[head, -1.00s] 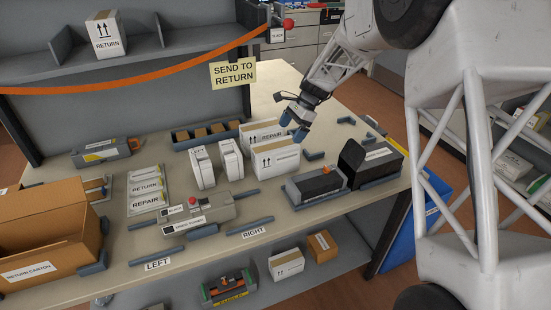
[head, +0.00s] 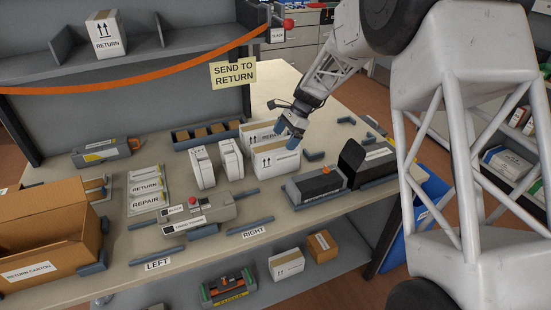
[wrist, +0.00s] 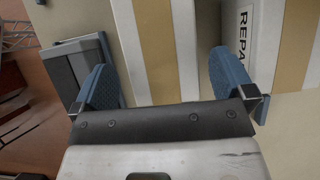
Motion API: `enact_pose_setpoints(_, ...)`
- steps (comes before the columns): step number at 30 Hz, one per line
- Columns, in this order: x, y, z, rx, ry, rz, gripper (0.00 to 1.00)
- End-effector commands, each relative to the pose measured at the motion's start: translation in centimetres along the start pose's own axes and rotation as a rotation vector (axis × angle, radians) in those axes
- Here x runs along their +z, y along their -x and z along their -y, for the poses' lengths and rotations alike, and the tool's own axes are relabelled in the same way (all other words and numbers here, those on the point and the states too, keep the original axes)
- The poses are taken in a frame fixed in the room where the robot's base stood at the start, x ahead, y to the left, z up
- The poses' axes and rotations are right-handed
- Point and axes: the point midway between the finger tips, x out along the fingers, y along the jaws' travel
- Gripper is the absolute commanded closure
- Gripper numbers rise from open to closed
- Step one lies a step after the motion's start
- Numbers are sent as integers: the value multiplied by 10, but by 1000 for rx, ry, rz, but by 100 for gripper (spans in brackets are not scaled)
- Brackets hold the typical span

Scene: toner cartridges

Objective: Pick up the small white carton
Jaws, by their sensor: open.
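A small white carton (head: 278,163) with a tan tape strip and up-arrows stands near the middle of the bench, in front of the white REPAIR carton (head: 258,129). My gripper (head: 286,133) is open and empty over the small carton, fingers pointing down. In the wrist view, my blue fingers (wrist: 165,75) are spread on either side of the small carton's taped top (wrist: 155,40), and the REPAIR carton (wrist: 262,40) lies to the right. I cannot tell whether the fingertips are below its top edge.
Two slim white cartons (head: 203,168) (head: 231,159) stand to the left. A dark cartridge in a cradle (head: 318,184) and an open black box (head: 372,160) are to the right. The brown RETURN carton (head: 45,235) is at far left.

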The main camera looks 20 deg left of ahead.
Motion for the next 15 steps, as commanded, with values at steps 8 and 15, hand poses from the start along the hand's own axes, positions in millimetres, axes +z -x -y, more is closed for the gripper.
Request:
enact_pose_setpoints(8, 0, -1, 0, 0, 0, 0, 0)
enact_pose_setpoints(15, 2, -19, -1, 3, 0, 0, 0)
